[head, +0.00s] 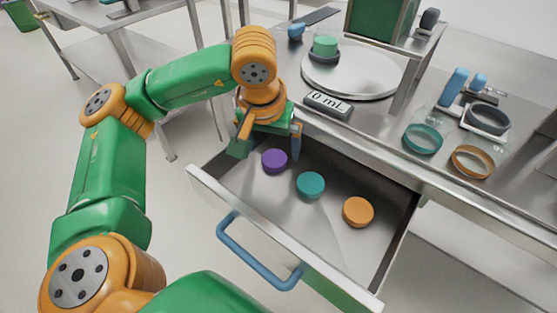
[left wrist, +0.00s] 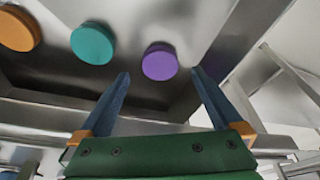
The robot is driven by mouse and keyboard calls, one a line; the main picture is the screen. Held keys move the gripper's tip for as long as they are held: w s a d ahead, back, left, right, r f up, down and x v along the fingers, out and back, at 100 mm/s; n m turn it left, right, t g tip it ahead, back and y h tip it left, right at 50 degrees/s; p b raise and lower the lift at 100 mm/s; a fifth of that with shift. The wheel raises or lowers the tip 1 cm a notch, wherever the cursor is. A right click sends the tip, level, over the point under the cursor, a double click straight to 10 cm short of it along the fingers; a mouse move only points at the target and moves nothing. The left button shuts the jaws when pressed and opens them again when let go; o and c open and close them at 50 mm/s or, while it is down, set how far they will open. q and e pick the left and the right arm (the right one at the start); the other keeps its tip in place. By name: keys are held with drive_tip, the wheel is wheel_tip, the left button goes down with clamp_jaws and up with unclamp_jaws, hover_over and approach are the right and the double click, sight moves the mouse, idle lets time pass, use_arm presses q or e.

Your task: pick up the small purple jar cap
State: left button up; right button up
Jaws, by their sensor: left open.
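The small purple jar cap (head: 274,160) lies on the floor of the open drawer, at its left end in the head view. My left gripper (head: 268,153) is at the drawer's left end, close to the purple cap, with its fingers apart. In the left wrist view the purple cap (left wrist: 160,61) sits just beyond the gap between the two blue fingertips of the left gripper (left wrist: 160,73), nothing between them. A teal cap (head: 311,185) and an orange cap (head: 358,211) lie to its right in the head view. My right gripper is not seen.
The drawer (head: 270,222) has a raised front with a blue handle (head: 258,252) and metal side walls near the gripper. On the counter above stand a scale (head: 350,72) with a green-capped item, a display and open jars (head: 422,139).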

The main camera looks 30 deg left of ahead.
sight(274, 158)
use_arm(q)
drive_tip(key=x, duration=0.3)
drive_tip(key=shift+w+f, duration=0.1)
drive_tip(key=shift+f, duration=0.2)
drive_tip(key=c, duration=1.4)
drive_tip(key=shift+o, duration=0.2)
drive_tip(key=shift+r, duration=0.15)
